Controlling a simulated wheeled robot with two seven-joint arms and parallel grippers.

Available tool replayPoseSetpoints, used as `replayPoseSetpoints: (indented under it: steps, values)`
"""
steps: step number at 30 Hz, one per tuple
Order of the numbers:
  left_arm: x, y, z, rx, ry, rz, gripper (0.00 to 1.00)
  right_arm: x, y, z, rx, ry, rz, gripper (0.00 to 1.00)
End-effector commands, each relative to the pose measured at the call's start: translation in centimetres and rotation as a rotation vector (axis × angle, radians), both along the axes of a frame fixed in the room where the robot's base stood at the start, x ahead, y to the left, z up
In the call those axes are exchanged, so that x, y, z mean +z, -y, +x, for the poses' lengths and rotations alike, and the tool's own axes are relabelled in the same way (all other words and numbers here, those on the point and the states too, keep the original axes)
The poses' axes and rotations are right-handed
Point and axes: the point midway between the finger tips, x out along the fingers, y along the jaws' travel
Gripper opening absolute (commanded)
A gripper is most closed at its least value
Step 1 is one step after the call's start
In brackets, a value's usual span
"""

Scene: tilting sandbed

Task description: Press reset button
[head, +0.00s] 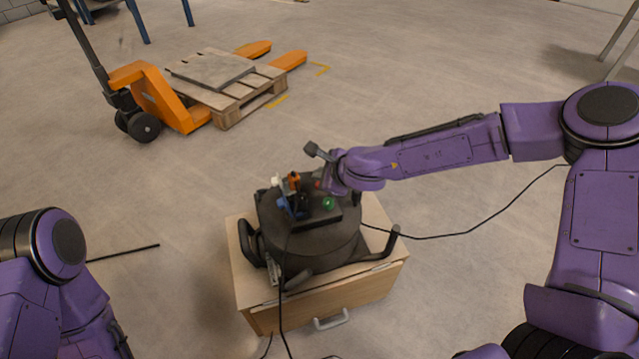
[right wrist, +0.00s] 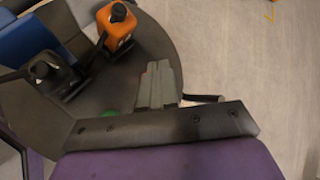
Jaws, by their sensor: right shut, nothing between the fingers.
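A black round machine (head: 325,245) carries a small control panel with a green button (head: 328,203) and a red part (head: 317,184), perhaps another button. No label shows which is the reset button. My right gripper (head: 325,188) is over the panel's right back side, close to the red part. In the right wrist view its grey fingers (right wrist: 158,84) are together and empty, with a sliver of red beside them. The green button (right wrist: 108,113) is partly hidden left of the finger base. I cannot tell whether the fingers touch anything. My left gripper is out of view.
Orange (right wrist: 117,25), black (right wrist: 52,75) and blue (right wrist: 28,40) parts stand on the panel beside the fingers. The machine sits on a wooden cabinet (head: 365,295); black cables trail off it. A pallet truck (head: 150,95) with a pallet stands behind; the floor around is mostly clear.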

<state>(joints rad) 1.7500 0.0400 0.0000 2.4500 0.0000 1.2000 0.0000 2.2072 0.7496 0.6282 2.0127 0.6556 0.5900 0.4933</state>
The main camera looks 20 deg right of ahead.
Motion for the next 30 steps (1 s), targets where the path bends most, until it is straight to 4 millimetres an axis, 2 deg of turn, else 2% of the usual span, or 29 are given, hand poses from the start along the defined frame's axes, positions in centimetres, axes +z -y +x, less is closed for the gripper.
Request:
replayPoseSetpoints:
  steps: [30]
  values:
    - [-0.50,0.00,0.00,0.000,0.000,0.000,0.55,-0.85,0.00,-0.01,0.000,0.000,0.000,0.00]
